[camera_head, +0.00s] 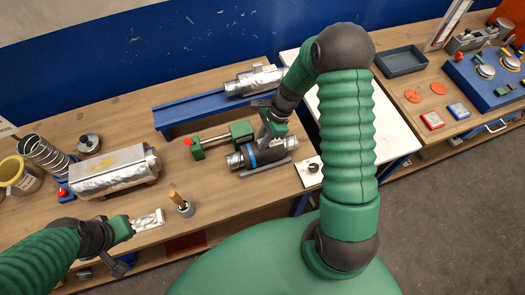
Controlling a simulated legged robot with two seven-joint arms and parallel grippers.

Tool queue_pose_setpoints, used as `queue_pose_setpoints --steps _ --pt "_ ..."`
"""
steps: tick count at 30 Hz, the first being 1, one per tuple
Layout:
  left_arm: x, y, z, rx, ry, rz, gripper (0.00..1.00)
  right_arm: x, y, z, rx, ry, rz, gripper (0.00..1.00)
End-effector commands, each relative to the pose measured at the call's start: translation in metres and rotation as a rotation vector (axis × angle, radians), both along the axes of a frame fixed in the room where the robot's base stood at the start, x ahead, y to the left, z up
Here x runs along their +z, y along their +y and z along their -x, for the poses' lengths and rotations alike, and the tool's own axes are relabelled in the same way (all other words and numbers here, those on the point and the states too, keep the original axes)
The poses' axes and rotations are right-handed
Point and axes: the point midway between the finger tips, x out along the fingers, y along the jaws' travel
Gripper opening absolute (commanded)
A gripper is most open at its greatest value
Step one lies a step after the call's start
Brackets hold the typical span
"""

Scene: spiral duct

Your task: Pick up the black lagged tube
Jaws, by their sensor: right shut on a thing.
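The black lagged tube (267,156) lies in a grey cradle near the middle of the workbench, with silvery ends and a blue band. My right gripper (271,135) reaches down onto the top of the tube and is shut on it. The fingertips are partly hidden against the dark tube, and I cannot tell whether the tube is lifted off the cradle. My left gripper (128,226) is at the front left of the bench beside a small silvery piece (149,220); whether its jaws are open is too small to tell.
A blue rail (190,110) carries a silver duct piece (256,80) behind the tube. A green clamp (240,130) stands close by on the left. A brush pot (184,207) stands in front.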

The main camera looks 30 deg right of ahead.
Motion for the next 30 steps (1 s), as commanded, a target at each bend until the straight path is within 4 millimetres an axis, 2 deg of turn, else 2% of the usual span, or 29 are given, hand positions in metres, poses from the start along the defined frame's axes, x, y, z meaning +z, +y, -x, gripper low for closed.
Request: queue_pose_setpoints --steps 1,14,22,26,30 --pt "-0.001 0.0 0.0 0.0 0.0 0.0 0.0 -0.005 0.002 0.004 0.002 0.01 -0.002 0.0" --pt "-0.004 0.0 0.0 0.0 0.0 0.0 0.0 -0.002 0.001 0.004 0.002 0.01 -0.002 0.0" --pt "-0.016 0.0 0.0 0.0 0.0 0.0 0.0 0.03 0.0 0.002 0.004 0.002 0.001 0.0" --pt "-0.024 0.0 0.0 0.0 0.0 0.0 0.0 0.033 0.006 0.028 0.0 0.004 -0.001 0.0" --pt "-0.035 0.0 0.0 0.0 0.0 0.0 0.0 0.036 0.015 0.062 0.0 0.002 0.0 0.0"
